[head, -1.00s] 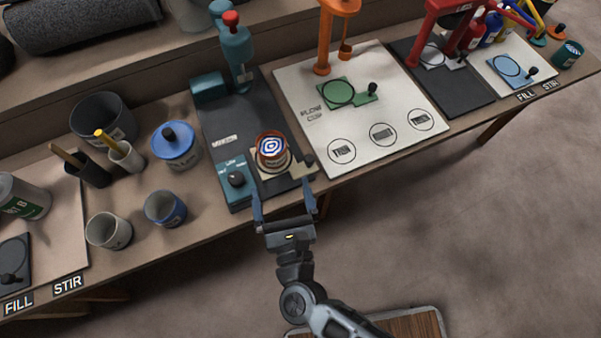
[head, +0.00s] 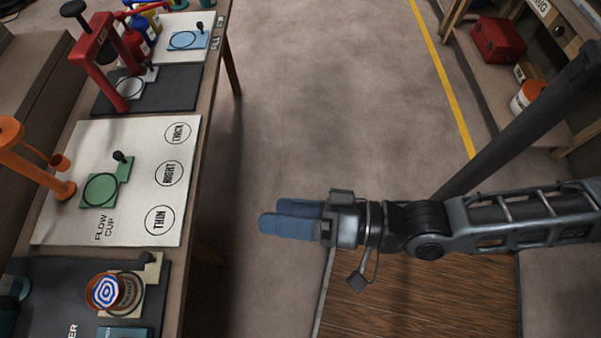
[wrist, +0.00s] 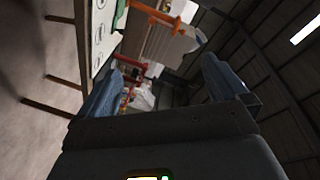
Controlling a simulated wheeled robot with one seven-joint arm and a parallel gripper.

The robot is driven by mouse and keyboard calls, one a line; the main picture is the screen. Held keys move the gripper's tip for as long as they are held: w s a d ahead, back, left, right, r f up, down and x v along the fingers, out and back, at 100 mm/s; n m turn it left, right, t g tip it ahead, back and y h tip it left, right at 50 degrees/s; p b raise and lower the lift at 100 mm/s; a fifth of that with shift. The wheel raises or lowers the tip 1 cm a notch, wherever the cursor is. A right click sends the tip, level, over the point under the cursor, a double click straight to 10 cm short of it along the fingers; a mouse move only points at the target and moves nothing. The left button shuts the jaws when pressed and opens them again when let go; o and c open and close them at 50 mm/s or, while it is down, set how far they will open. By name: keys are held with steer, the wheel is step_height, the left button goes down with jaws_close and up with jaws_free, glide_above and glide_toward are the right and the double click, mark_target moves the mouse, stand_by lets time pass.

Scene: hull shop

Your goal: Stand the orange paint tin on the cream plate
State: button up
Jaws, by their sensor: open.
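The orange paint tin (head: 104,291), with a blue and white swirl on top, stands upright on the cream plate (head: 153,271) at the lower left of the head view. A dark ring on the plate shows around its base. My gripper (head: 278,219) is off to the right, beyond the bench edge over the floor, apart from the tin. In the wrist view its two blue fingers (wrist: 165,85) stand wide apart with nothing between them. The tin does not clearly show in the wrist view.
The bench runs down the left, with a white flow cup board (head: 140,200), an orange stand (head: 30,165) and a red press (head: 105,55). A shelf with a red box (head: 499,39) stands at the upper right. The floor between (head: 330,100) is clear.

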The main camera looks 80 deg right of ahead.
steer(key=s+d+r+n+g+h, duration=0.1)
steer(key=s+d+r+n+g, duration=0.1)
steer(key=s+r+n, duration=0.4)
steer(key=shift+s+d+r+n+h, duration=0.5)
steer(key=shift+r+n, duration=0.45)
steer(key=shift+n, duration=1.15)
